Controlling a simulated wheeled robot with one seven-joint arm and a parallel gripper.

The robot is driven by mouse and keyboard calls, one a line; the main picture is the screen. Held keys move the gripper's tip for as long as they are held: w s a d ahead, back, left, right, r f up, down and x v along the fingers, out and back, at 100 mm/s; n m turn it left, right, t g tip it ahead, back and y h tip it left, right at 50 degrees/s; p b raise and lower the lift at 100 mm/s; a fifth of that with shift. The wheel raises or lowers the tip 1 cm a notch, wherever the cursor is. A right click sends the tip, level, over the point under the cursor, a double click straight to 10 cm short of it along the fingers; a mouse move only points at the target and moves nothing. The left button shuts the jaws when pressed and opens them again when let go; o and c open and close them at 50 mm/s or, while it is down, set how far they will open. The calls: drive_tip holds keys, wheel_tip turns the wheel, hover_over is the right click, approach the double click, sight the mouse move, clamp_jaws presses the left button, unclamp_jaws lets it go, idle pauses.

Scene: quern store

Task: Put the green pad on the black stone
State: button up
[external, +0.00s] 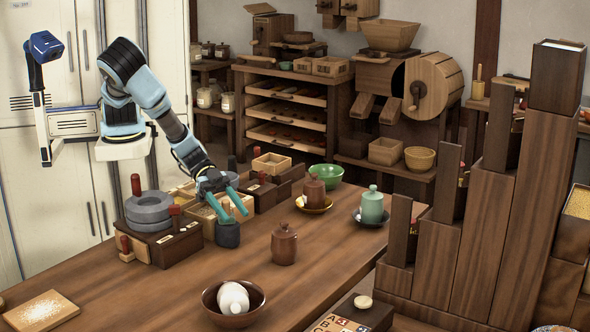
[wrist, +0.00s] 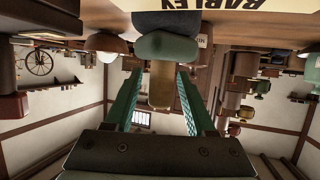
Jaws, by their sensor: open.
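My gripper (external: 229,210) points down with its two teal fingers open, low over the table near the dark boxes. In the upside-down wrist view, a tan peg-like grip (wrist: 162,88) stands between the fingers, with gaps showing beside it. The grey-green pad (wrist: 166,46) is at the base of that grip and lies against the black stone (wrist: 167,20), apparently resting on it. In the external view the dark round stone (external: 228,235) stands on the table directly below the fingers. There the fingers largely hide the pad.
Stacked grey stones (external: 149,211) on a dark box stand left of the gripper. A lidded brown jar (external: 284,244), a brown bowl (external: 212,306) with a white object and a green jar (external: 372,206) stand on the table. The table's middle has free room.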

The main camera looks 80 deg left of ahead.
sight(227, 201)
drive_tip(key=shift+r, duration=0.1)
drive_tip(key=shift+r+p+v, duration=0.15)
drive_tip(key=shift+p+v, duration=0.2)
drive_tip(key=shift+v, duration=0.45)
drive_tip(key=shift+r+p+v, duration=0.15)
drive_tip(key=shift+p+v, duration=0.15)
drive_tip(key=shift+v, duration=0.45)
drive_tip(key=p+v, duration=0.2)
drive_tip(key=p, duration=0.3)
drive_tip(key=shift+p, duration=0.4)
drive_tip(key=p+v, duration=0.4)
drive_tip(key=p, duration=0.3)
drive_tip(key=shift+s+a+r, duration=0.1)
drive_tip(key=shift+a+r, duration=0.15)
drive_tip(key=shift+s+a+r+p, duration=0.1)
drive_tip(key=shift+s+a+p, duration=0.15)
drive_tip(key=shift+a+p, duration=0.3)
drive_tip(key=shift+s+a+r+p, duration=0.1)
drive_tip(key=shift+s+a+p, duration=0.15)
drive_tip(key=shift+a+p, duration=0.25)
